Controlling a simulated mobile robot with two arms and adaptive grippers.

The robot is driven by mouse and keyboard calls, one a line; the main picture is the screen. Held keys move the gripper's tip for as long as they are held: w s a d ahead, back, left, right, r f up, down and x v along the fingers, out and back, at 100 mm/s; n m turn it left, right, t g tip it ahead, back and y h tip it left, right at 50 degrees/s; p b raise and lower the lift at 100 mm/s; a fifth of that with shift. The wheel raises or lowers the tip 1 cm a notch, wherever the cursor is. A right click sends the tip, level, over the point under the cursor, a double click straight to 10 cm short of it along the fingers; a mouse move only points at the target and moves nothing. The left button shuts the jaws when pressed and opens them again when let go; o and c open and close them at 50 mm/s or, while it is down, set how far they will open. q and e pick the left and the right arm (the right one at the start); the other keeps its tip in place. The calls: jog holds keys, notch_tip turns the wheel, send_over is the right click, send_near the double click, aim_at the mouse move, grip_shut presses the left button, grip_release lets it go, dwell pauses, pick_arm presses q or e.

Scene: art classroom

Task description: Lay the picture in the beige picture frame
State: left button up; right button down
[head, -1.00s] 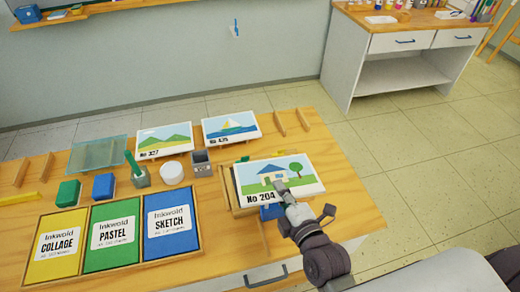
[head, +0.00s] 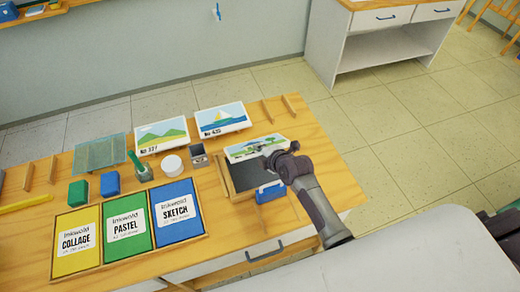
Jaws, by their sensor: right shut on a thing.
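The picture (head: 243,150), a white card with a landscape drawing, is foreshortened and seems tilted at the far side of the beige picture frame (head: 226,181). The frame lies on the table with its dark inside partly showing. My right gripper (head: 272,154) is shut on the picture's near right part and hides some of it. I cannot tell whether the picture touches the frame. My left gripper is not in view.
Two other pictures, one with hills (head: 161,136) and one with a boat (head: 222,119), lie behind. A blue object (head: 269,193) is at the frame's near edge.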

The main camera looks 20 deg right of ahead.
jog(key=shift+f+b, duration=2)
jog(key=shift+f, duration=0.5)
jog(key=shift+s+f, duration=0.2)
jog(key=shift+f, duration=0.15)
jog(key=shift+w+d, duration=0.1)
jog(key=shift+d, duration=0.05)
jog(key=shift+w+d+r, duration=0.1)
jog(key=shift+w+d, duration=0.05)
jog(key=shift+w, duration=0.15)
